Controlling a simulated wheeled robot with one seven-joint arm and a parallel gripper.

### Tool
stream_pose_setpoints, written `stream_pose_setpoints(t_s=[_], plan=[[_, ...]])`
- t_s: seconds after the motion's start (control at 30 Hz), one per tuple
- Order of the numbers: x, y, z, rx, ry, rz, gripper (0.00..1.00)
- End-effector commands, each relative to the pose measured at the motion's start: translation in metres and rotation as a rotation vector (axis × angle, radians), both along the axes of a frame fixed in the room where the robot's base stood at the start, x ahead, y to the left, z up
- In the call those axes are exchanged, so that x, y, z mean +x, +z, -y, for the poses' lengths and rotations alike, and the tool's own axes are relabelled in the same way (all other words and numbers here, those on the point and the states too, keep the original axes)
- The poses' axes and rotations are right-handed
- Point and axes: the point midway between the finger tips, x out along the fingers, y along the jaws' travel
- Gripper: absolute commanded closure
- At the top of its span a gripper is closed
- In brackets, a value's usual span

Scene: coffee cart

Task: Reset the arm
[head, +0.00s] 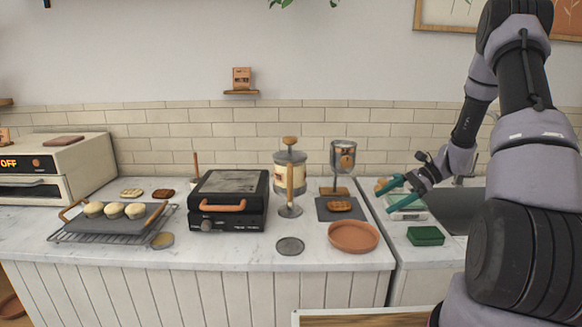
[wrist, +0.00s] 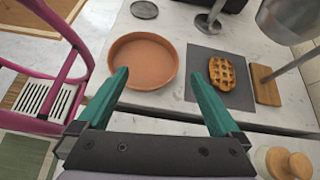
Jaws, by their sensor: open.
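My gripper (head: 393,197) is at the right in the head view, above the counter near the sink, with its teal fingers spread. In the wrist view my gripper (wrist: 158,98) is open and nothing is between its fingers. A terracotta dish (head: 353,237) lies on the counter to the left of the gripper; it also shows just beyond the fingers in the wrist view (wrist: 142,62). A waffle-patterned pastry (head: 340,206) lies on a dark square mat (head: 322,212), apart from the gripper.
A green sponge (head: 425,235) lies on the right counter near the sink (head: 455,208). A black press (head: 229,200), a tray (head: 147,216) with three buns and an oven (head: 55,170) stand to the left. A pink chair (wrist: 50,85) stands by the counter.

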Motion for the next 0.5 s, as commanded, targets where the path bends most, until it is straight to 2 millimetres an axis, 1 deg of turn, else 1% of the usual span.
stream_pose_setpoints(t_s=[0.03, 0.27, 0.37, 0.5], plan=[[-0.001, 0.009, -0.002, -0.018, 0.015, 0.017, 0.00], [-0.012, 0.050, -0.011, -0.115, 0.102, 0.108, 0.00], [-0.021, 0.075, -0.016, -0.175, 0.152, 0.165, 0.00], [-0.041, 0.120, -0.027, -0.291, 0.246, 0.280, 0.00]])
